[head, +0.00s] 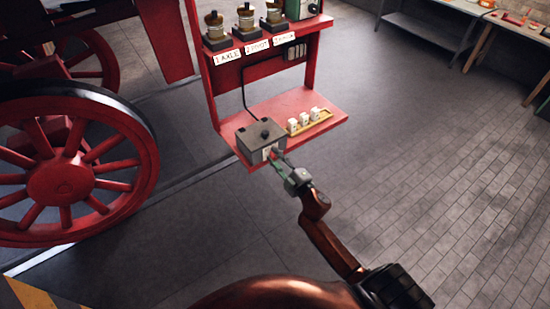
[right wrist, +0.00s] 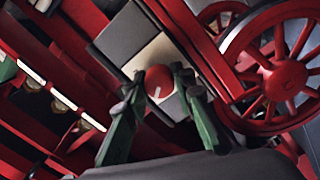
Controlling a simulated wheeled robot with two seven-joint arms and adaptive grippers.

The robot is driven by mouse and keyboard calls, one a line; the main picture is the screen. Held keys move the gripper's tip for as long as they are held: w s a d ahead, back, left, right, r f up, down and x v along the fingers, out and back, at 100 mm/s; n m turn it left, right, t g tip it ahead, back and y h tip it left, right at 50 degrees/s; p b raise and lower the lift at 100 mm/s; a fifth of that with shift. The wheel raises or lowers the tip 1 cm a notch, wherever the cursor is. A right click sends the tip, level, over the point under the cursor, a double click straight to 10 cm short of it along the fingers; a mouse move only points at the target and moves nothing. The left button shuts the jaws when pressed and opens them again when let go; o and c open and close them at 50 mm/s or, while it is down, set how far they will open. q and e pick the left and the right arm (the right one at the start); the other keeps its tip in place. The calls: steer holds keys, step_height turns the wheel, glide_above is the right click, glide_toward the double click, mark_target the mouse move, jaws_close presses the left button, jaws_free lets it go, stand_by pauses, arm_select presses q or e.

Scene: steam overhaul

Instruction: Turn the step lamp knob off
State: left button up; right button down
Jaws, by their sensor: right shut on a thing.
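The grey switch box (head: 252,140) stands at the front left of the red stand's lower shelf. In the right wrist view, the red knob (right wrist: 158,82) with a white mark sits on the pale plate (right wrist: 158,57) of the grey box (right wrist: 122,38). My right gripper (head: 274,157) reaches the front of the box. Its green fingers (right wrist: 158,90) are shut on the red knob, one on each side. In the head view the fingers largely hide the knob. My left gripper is not in view.
A tray of small white pieces (head: 310,120) lies right of the box. Several labelled oil cups (head: 246,18) stand on the upper shelf (head: 262,53). A large red wheel (head: 65,180) is at left. Benches (head: 430,30) stand far right. The floor right of the stand is clear.

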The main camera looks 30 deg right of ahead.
steer(key=c, duration=1.6)
jaws_free()
steer(key=shift+s, duration=0.25)
steer(key=s, duration=1.1)
steer(key=shift+s+d+f, duration=0.2)
steer(key=shift+s+d, duration=0.1)
steer(key=shift+d, duration=0.1)
